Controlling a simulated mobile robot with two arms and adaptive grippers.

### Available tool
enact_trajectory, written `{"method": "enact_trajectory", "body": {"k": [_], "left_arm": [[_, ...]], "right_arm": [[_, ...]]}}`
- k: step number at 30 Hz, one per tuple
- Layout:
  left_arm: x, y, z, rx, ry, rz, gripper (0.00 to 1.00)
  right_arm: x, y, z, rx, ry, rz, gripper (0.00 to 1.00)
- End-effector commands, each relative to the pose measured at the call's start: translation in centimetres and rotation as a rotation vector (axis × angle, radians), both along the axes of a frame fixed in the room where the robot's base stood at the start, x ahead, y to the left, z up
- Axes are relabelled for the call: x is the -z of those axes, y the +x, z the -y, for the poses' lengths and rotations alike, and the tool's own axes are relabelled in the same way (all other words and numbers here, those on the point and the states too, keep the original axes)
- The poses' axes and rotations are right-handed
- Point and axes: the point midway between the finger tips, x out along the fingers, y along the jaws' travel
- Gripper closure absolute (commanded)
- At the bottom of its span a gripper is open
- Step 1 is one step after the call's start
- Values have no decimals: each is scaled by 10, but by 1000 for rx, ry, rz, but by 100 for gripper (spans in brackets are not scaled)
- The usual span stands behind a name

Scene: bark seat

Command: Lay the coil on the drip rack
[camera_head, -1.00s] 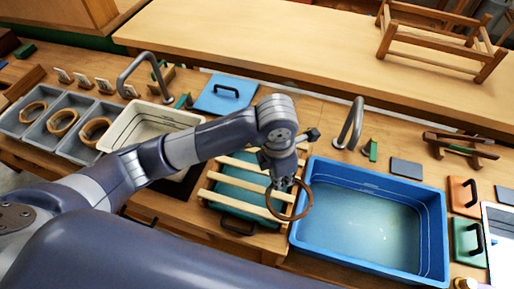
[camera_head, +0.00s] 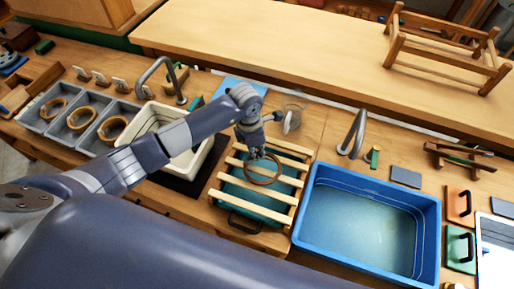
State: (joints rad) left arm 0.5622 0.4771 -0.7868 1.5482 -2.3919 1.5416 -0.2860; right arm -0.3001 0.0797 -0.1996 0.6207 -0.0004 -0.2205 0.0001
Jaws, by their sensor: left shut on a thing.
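The coil is a brown ring (camera_head: 250,178) held in my left gripper (camera_head: 257,154), which is shut on its upper edge. The coil hangs over the middle of the drip rack (camera_head: 250,207), a set of pale wooden slats above a green tray. I cannot tell whether the coil touches the slats. My left arm comes in from the left and hides part of the counter. My right gripper is not in view.
A large blue tub (camera_head: 365,220) stands right of the rack, and a cream basin (camera_head: 200,165) stands left of it. Grey bins (camera_head: 62,125) with several brown rings are at the far left. Taps (camera_head: 357,133) rise behind.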

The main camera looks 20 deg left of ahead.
Motion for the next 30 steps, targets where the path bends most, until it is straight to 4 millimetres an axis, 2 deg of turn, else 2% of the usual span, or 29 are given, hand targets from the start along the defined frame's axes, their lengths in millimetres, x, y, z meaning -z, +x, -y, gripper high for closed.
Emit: {"method": "enact_trajectory", "body": {"k": [12,13,15,16,25,30], "left_arm": [[9,0,0,1,0,0,100],[9,0,0,1,1,1,86],[7,0,0,1,0,0,70],[7,0,0,1,0,0,68],[7,0,1,1,0,0,68],[-2,1,0,1,-1,4,68]], "right_arm": [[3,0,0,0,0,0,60],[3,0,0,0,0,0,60],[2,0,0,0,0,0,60],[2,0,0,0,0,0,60],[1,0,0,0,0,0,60],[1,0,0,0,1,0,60]]}}
